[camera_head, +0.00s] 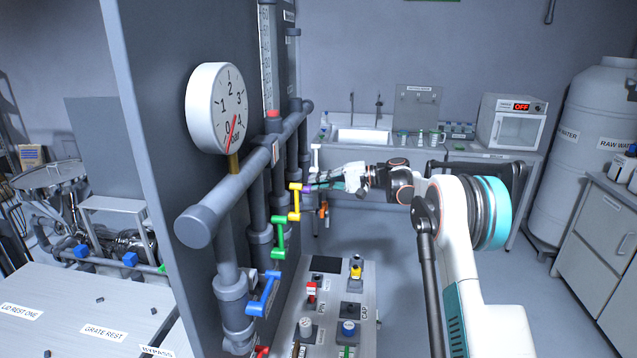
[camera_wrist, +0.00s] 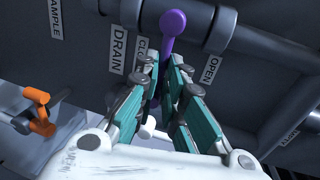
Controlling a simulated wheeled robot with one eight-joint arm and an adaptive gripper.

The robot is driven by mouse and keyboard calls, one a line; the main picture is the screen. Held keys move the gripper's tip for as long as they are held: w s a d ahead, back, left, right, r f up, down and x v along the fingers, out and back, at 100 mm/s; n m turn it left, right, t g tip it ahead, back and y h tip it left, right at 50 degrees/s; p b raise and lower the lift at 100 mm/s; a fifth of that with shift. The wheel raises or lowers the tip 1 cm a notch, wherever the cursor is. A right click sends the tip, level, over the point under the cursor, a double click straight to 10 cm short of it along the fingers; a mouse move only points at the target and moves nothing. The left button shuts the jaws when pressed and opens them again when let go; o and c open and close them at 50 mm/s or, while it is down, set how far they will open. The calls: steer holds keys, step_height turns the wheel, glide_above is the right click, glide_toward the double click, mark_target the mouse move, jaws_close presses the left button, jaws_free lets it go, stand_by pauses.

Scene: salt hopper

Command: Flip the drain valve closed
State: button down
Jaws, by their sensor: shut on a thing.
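The drain valve has a purple handle (camera_wrist: 173,24), with a round knob at the pipe and a lever running down between my fingers. The DRAIN label (camera_wrist: 119,50) is left of it. A partly covered label starting CLO (camera_wrist: 142,50) is close to the lever, and the OPEN label (camera_wrist: 211,69) is farther right. My gripper (camera_wrist: 164,66) is shut on the purple lever, with teal-padded fingers on both sides hiding part of it. In the head view my gripper (camera_head: 318,184) reaches left to the pipes, with a little purple (camera_head: 308,187) at its tip.
A yellow handle (camera_head: 295,203) is just left of my gripper, with green (camera_head: 279,238) and blue (camera_head: 263,295) handles nearer. An orange handle (camera_wrist: 38,112) is at the wrist view's left. A control panel (camera_head: 320,325) stands below. Open floor lies right of it.

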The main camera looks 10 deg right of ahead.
stand_by(0.3)
steer(key=c, duration=1.7)
jaws_free()
steer(key=shift+d+f, duration=0.1)
steer(key=v, duration=1.2)
